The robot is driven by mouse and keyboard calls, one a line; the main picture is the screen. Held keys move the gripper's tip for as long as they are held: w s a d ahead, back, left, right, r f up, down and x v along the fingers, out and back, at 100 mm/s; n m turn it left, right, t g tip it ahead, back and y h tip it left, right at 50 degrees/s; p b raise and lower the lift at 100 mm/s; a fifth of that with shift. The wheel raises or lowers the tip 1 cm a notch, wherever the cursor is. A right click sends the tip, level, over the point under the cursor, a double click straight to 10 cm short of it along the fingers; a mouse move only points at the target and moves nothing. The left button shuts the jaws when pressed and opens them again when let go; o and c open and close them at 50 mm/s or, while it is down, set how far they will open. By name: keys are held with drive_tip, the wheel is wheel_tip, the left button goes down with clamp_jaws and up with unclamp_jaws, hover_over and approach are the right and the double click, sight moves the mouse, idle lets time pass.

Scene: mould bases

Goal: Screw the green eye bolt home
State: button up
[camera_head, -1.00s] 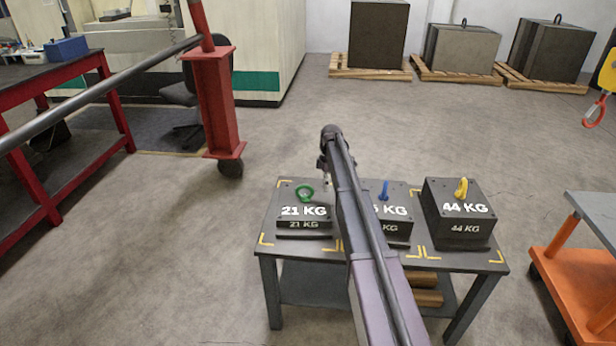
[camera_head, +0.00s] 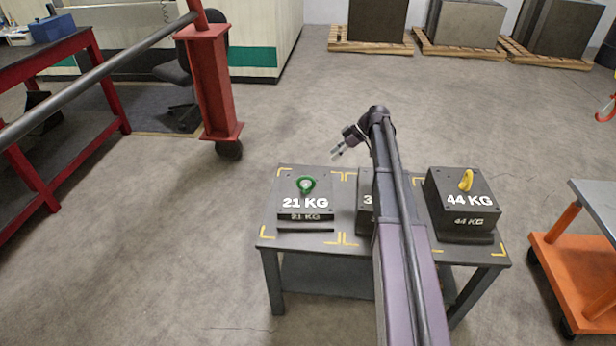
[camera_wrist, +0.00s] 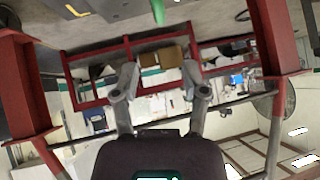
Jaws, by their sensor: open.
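The green eye bolt (camera_head: 306,185) stands upright in the top of the block marked 21 KG (camera_head: 290,203), at the left of the grey table (camera_head: 345,258). Its ring shows above the block; the picture is too coarse to tell whether its collar touches the top. My gripper (camera_head: 337,153) is open and empty, above and to the right of the bolt in the picture, clear of it. In the wrist view the two spread fingers (camera_wrist: 162,92) have nothing between them. A green piece at the top edge of that view is cut off, and I cannot tell what it is.
The middle block (camera_head: 365,214) is mostly hidden behind my arm. The 44 KG block (camera_head: 460,206) with a yellow eye bolt (camera_head: 466,180) stands at the right. An orange cart (camera_head: 572,268) and a red post (camera_head: 211,85) flank the table. Floor between is free.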

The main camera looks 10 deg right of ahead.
sight(307, 177)
drive_tip(key=shift+f, duration=0.15)
drive_tip(key=b+x, duration=0.8)
drive_tip(key=x, duration=0.3)
drive_tip(key=shift+a+f+b, duration=0.2)
drive_tip(key=shift+f+b, duration=0.1)
drive_tip(key=shift+f, duration=0.1)
drive_tip(key=shift+b+x, duration=0.5)
drive_tip(key=shift+x, duration=0.35)
drive_tip(key=shift+a+r, duration=0.1)
clamp_jaws()
